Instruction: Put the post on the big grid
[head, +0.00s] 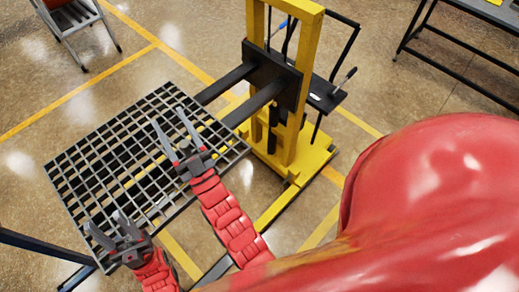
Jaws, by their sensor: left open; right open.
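The big grid (100,140) is a grey metal lattice lying flat on the dark forks of a yellow lift. My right gripper (167,116) is over the right half of the grid, with its two fingers apart and nothing between them. My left gripper (103,222) is over the near left edge of the grid, also open and empty. I cannot tell whether either gripper touches the lattice. I cannot make out a post in this view. My red arm and body cover the lower right of the picture.
The yellow lift (296,125) stands right of the grid, its dark forks (228,82) reaching under it. A dark table (480,35) is at the upper right and a grey stepped stand (75,22) at the upper left. Open floor with yellow lines lies around the grid.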

